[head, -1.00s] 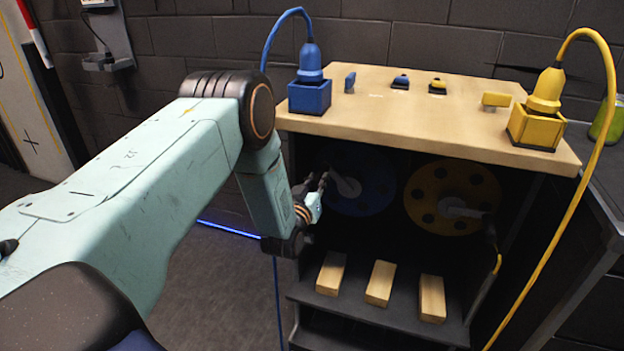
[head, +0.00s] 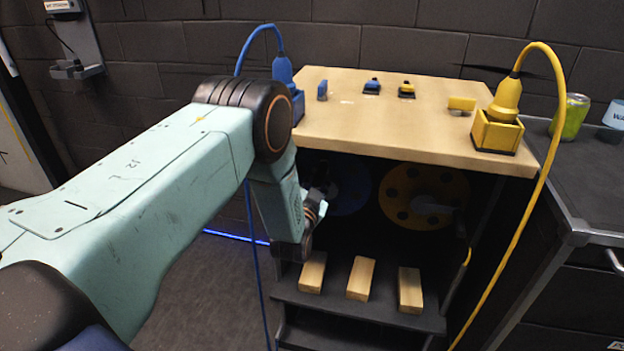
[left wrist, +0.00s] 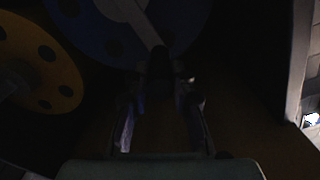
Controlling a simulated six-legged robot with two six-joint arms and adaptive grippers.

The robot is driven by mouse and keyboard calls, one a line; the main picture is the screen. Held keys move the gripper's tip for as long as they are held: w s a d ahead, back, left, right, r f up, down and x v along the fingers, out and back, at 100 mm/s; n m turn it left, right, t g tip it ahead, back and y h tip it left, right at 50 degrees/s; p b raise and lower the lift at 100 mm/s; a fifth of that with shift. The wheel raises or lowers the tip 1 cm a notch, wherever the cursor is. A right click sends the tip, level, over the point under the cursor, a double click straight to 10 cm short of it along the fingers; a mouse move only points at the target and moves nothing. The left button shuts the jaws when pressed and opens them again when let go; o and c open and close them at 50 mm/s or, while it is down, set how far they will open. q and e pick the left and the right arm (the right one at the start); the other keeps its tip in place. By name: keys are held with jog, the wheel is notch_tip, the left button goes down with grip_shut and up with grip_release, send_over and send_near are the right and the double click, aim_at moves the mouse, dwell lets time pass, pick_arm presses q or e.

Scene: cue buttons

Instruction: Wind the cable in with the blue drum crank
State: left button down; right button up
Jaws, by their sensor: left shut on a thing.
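The blue drum (head: 358,192) sits under the tabletop in the dark cabinet, partly hidden behind my left gripper in the head view. In the left wrist view the blue drum (left wrist: 88,36) fills the top, with its pale crank arm (left wrist: 131,15) slanting across it. The dark crank handle (left wrist: 158,66) stands between my left fingers. My left gripper (head: 322,197) is shut on this handle; its fingers also show in the wrist view (left wrist: 160,88). The blue cable (head: 253,245) hangs left of the cabinet. My right gripper is not in view.
A yellow drum (head: 424,194) with its own crank is just right of the blue one. Several wooden blocks lie on the shelf below, including one (head: 360,279). A yellow cable (head: 532,205) loops down at the right. A side counter (head: 575,165) stands further right.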

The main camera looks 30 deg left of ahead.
pick_arm(q)
jog(key=shift+w+d, duration=0.15)
jog(key=shift+d, duration=0.4)
jog(key=c, duration=1.4)
grip_release()
jog(key=shift+a, duration=0.15)
jog(key=shift+s, duration=0.2)
jog(key=v, duration=1.1)
jog(key=shift+s, duration=0.35)
jog(key=shift+o, duration=0.3)
